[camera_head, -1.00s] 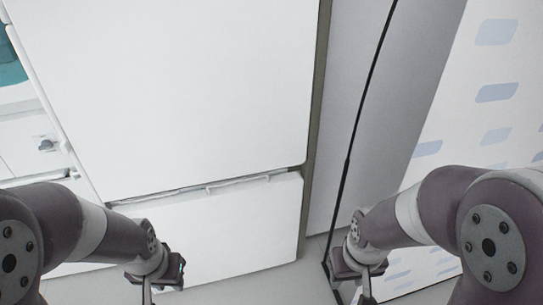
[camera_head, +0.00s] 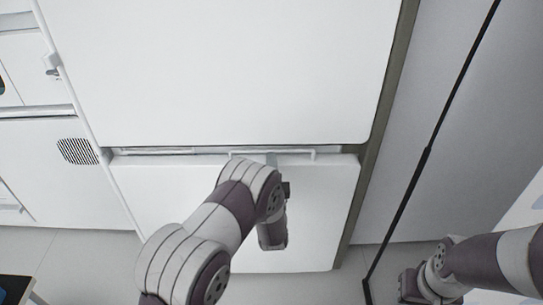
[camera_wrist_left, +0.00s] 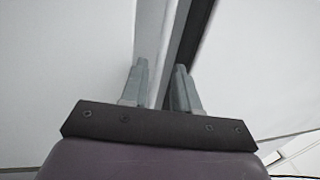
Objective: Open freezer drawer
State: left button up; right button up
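The white freezer drawer (camera_head: 180,215) is below the large white upper door (camera_head: 215,70) of the fridge. It looks shut or nearly so. A slim bar handle (camera_head: 300,152) runs along its top edge. In the left wrist view, the two grey fingers (camera_wrist_left: 160,85) stand close together on either side of a pale strip that looks like the handle. My right gripper (camera_head: 405,290) is low at the right, away from the drawer, its fingers unclear.
Pale floor (camera_head: 80,265) shows in front of the drawer.

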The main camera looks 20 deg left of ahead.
aim_at(271, 150)
pick_arm(q)
jog(key=x, duration=0.5)
jog(key=shift+w+b, duration=0.15)
jog(key=shift+b, duration=0.2)
jog(key=shift+c, duration=0.3)
grip_shut()
